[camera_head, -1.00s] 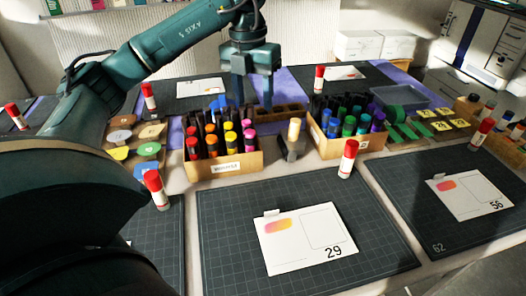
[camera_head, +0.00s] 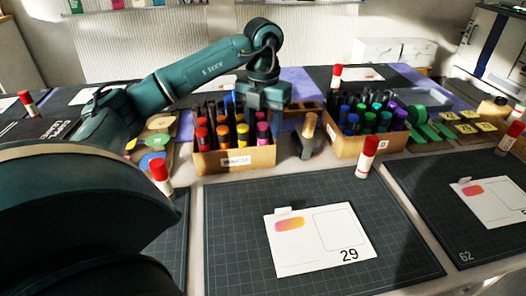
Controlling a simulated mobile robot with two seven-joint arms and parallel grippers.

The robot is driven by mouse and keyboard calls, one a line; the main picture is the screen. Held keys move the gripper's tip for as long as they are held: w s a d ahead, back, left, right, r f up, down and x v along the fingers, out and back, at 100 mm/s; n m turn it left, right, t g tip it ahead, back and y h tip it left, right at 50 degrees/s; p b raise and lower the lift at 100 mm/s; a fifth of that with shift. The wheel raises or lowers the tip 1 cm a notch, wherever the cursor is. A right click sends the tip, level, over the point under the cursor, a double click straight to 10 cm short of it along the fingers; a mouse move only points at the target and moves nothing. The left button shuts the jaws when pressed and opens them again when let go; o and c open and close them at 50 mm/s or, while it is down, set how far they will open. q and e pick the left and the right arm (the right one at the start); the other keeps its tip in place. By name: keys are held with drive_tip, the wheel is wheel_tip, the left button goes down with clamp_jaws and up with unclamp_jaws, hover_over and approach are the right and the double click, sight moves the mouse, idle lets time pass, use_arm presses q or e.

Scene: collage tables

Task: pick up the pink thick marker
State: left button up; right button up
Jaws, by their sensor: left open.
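The pink thick marker (camera_head: 262,128) stands with its cap up near the right end of a cardboard box (camera_head: 234,160). Several red, orange and yellow-capped markers (camera_head: 222,130) stand beside it. My left gripper (camera_head: 262,112) points down over the right part of this box, just above and behind the pink cap. It is open, with its fingers apart. The fingertips are partly hidden among the markers, and I cannot tell whether they touch the pink one. My right gripper is not in view.
A second box (camera_head: 355,148) of green, blue and purple markers stands to the right. A dark stand with a tan-capped marker (camera_head: 309,127) is between the boxes.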

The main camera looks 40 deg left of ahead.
use_arm(q)
drive_tip(key=shift+f, duration=0.5)
clamp_jaws()
